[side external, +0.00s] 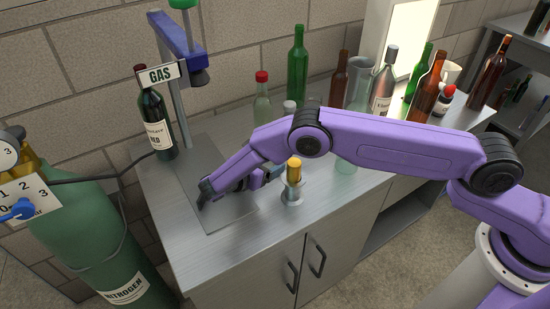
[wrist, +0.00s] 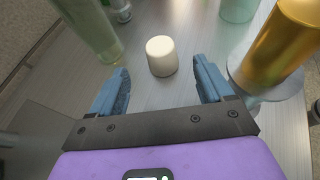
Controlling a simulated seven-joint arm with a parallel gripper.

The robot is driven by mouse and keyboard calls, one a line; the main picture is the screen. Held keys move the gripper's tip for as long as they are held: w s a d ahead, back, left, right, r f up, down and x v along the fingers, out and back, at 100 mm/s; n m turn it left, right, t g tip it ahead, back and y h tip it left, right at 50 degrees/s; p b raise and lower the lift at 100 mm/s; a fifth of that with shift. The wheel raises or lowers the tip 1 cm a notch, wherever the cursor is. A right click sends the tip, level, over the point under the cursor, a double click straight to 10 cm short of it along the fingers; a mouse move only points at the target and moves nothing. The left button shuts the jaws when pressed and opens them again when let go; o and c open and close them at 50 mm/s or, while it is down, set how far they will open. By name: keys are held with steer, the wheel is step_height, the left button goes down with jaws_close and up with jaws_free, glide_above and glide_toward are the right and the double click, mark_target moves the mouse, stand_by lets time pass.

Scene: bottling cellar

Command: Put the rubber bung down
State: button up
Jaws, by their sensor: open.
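The rubber bung, seen as a short off-white cylinder (wrist: 162,56), stands upright in the wrist view, on what looks like the grey bench top. My gripper (wrist: 162,80) is open, with its blue fingers wide apart. The bung lies just beyond and between the fingertips, with clear gaps on both sides and no finger touching it. In the side view, my gripper (side external: 258,180) is low over the bench (side external: 215,255), partly behind my arm. I cannot make out the bung in that view.
A gold cylinder (side external: 294,171) on a round metal stand (side external: 292,196) is close to the right finger in the wrist view (wrist: 283,40). A pale green glass vessel (wrist: 88,30) stands at upper left there. Several bottles line the back. The bench's front left is clear.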

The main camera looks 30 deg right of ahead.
steer(key=shift+v, duration=1.75)
steer(key=shift+r, duration=0.15)
steer(key=s+d+r+m+g+y, duration=0.1)
steer(key=s+d+r+m+y, duration=0.15)
steer(key=s+r, duration=0.35)
steer(key=s+d+r+m+g+y, duration=0.2)
steer(key=s+d+r+y, duration=0.15)
steer(key=r, duration=0.45)
steer(key=s+d+r+m+y, duration=0.1)
steer(key=s+d+y, duration=0.1)
steer(key=s+d, duration=0.3)
steer(key=s+d+r+m+g+y, duration=0.1)
steer(key=s+d, duration=0.4)
steer(key=s, duration=0.7)
steer(key=s+d+r+m+g+y, duration=0.1)
steer(key=s+d+r+m+y, duration=0.1)
steer(key=s, duration=0.6)
steer(key=d+m+y, duration=0.1)
steer(key=d+y, duration=0.1)
steer(key=d, duration=0.1)
steer(key=shift+s+r, duration=0.2)
steer(key=shift+s, duration=0.15)
